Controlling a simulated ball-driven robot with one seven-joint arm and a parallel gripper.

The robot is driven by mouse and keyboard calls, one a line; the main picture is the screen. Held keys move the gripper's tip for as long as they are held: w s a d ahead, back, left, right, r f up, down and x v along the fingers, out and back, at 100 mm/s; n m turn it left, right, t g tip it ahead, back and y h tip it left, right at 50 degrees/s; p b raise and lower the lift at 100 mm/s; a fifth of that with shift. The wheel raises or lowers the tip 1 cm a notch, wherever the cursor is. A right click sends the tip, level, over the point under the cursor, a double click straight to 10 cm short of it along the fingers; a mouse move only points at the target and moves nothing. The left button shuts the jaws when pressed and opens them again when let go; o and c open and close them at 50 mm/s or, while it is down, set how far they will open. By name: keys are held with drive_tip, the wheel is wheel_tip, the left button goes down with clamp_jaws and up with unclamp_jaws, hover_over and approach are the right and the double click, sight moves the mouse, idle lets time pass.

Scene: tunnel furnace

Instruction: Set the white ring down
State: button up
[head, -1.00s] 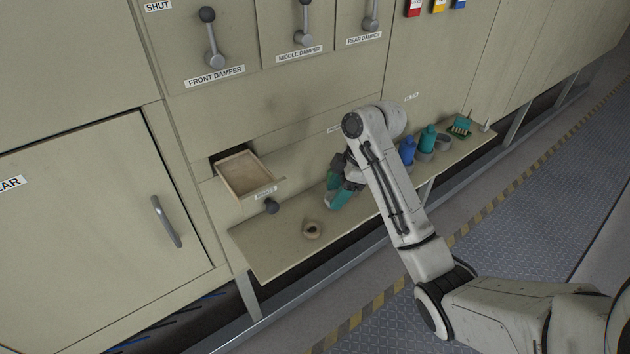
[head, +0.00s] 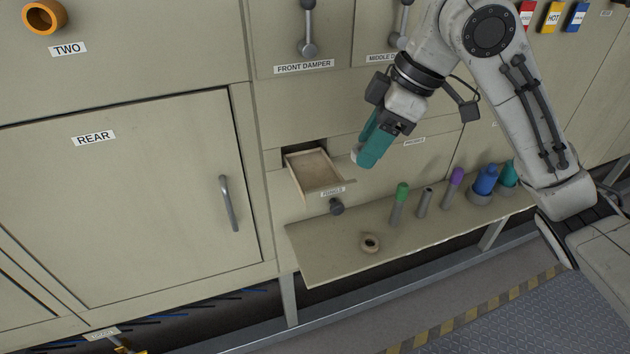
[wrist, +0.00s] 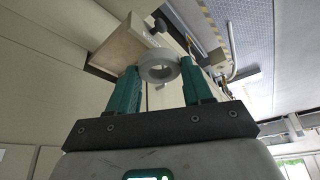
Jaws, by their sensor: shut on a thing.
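The white ring (wrist: 157,67) is held between the two teal fingers of my gripper (wrist: 159,84) in the wrist view. In the head view my gripper (head: 362,160) hangs in the air, tilted, to the right of the open drawer (head: 318,192) and above the shelf (head: 325,262). Only a pale sliver of the held ring (head: 355,156) shows there, the rest being hidden by the teal fingers.
A green-topped post (head: 400,203), a grey post (head: 425,202), a purple-topped post (head: 454,187) and blue (head: 486,180) and teal (head: 509,173) bottles stand along the shelf to the right. The shelf's left front is bare.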

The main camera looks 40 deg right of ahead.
drive_tip(key=s+a, duration=0.2)
approach(316, 182)
drive_tip(key=shift+w+a+f, duration=0.45)
drive_tip(key=shift+a+f, duration=0.35)
drive_tip(key=shift+a, duration=0.05)
drive_tip(key=shift+w+f, duration=0.2)
drive_tip(key=shift+f, duration=0.1)
drive_tip(key=shift+w+f+p, duration=0.2)
drive_tip(key=shift+f+p, duration=0.35)
drive_tip(key=shift+f, duration=1.2)
drive_tip(key=shift+f, duration=0.25)
